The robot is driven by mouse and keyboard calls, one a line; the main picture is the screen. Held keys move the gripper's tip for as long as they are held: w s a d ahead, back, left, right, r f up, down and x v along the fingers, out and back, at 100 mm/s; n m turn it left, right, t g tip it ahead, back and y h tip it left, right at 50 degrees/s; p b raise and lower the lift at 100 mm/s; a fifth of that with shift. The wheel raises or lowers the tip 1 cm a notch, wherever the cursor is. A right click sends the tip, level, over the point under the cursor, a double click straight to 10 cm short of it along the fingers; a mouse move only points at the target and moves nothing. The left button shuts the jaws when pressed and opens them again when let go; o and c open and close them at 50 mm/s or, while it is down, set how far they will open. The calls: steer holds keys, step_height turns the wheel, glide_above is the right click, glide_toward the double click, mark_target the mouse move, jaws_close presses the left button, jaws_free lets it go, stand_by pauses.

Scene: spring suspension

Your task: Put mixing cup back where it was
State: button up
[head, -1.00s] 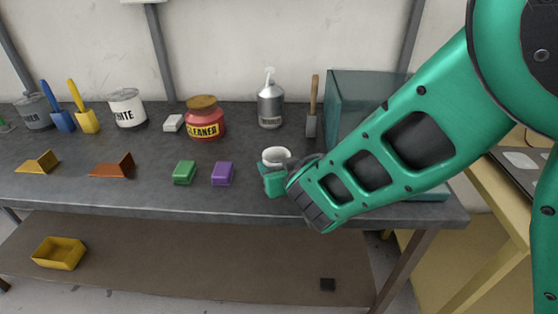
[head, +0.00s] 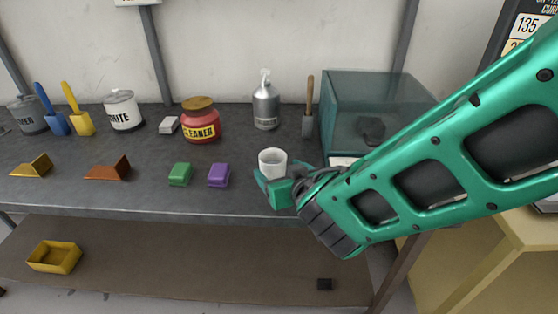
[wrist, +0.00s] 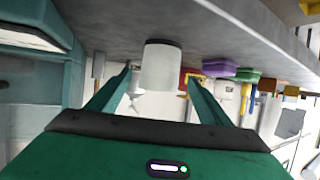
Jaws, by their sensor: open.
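The mixing cup, a small white cup (head: 272,162), stands upright on the dark workbench (head: 140,186), right of the purple block. My green gripper (head: 283,184) is at the cup, low on its front and right side. In the wrist view the cup (wrist: 161,68) shows between my two fingers (wrist: 158,84), which are spread with visible gaps on both sides. The gripper is open. The cup's lower front is partly hidden by the gripper in the head view.
A purple block (head: 218,175) and a green block (head: 180,174) lie left of the cup. Behind are a red cleaner jar (head: 201,124), a pump bottle (head: 265,107) and a scraper (head: 308,122). A glass tank (head: 350,95) stands close at the right.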

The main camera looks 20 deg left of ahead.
steer(key=shift+v, duration=3.1)
